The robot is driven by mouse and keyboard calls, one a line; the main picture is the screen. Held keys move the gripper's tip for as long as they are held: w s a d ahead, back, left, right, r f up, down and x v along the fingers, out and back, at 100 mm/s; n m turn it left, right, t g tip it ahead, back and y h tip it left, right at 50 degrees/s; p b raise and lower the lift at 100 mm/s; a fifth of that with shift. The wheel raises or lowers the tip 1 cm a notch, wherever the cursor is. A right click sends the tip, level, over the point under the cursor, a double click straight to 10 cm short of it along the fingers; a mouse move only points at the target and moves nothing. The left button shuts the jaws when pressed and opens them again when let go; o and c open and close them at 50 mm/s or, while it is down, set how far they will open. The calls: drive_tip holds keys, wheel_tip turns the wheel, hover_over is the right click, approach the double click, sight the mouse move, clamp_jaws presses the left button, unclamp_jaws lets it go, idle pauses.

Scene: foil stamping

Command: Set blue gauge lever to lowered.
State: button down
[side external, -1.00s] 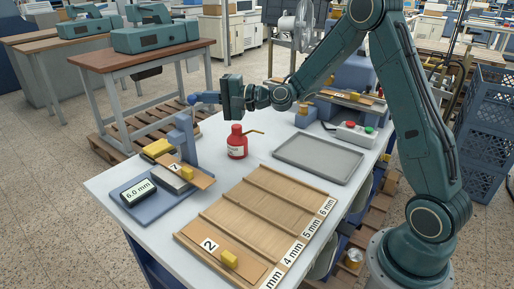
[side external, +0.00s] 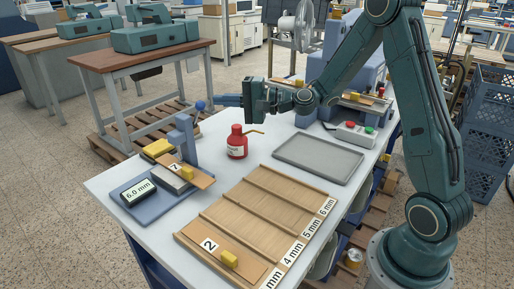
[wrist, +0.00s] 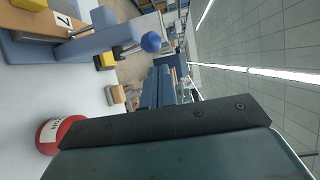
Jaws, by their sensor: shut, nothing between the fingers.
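The blue gauge (side external: 150,200) stands at the left of the white table. Its display (side external: 138,192) reads 6.0 mm, and a plate marked 7 (side external: 190,176) lies under its upright. The lever's blue ball knob (side external: 200,105) sticks up and out behind the upright; the knob (wrist: 151,41) and its thin shaft also show in the wrist view. My gripper (side external: 216,100) is shut and empty, pointing left. In the side view its tips appear just right of the knob, with a small gap. In the wrist view the fingers (wrist: 160,88) are below the knob.
A red oil can (side external: 237,147) stands below my gripper. A wooden rack (side external: 235,215) with mm labels holds a plate marked 2 (side external: 212,247). An empty grey tray (side external: 318,158) and a button box (side external: 352,133) are at the right. A yellow block (side external: 157,149) sits by the gauge.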

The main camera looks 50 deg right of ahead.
drive_tip(key=v, duration=0.9)
idle(0.3)
drive_tip(key=s+a+f+n+g+h, duration=0.1)
drive_tip(key=s+a+f+n+g, duration=0.1)
drive_tip(key=s+a+n+g, duration=0.75)
drive_tip(key=s+d+r+n+h, duration=0.1)
drive_tip(key=s+h, duration=0.2)
drive_tip(key=s, duration=0.5)
drive_tip(key=s+d+r+n+h, duration=0.2)
drive_tip(key=s+h, duration=0.1)
drive_tip(key=s, duration=0.5)
drive_tip(key=shift+d+r+h, duration=0.2)
drive_tip(key=shift+d+h, duration=0.05)
drive_tip(key=shift+h, duration=0.05)
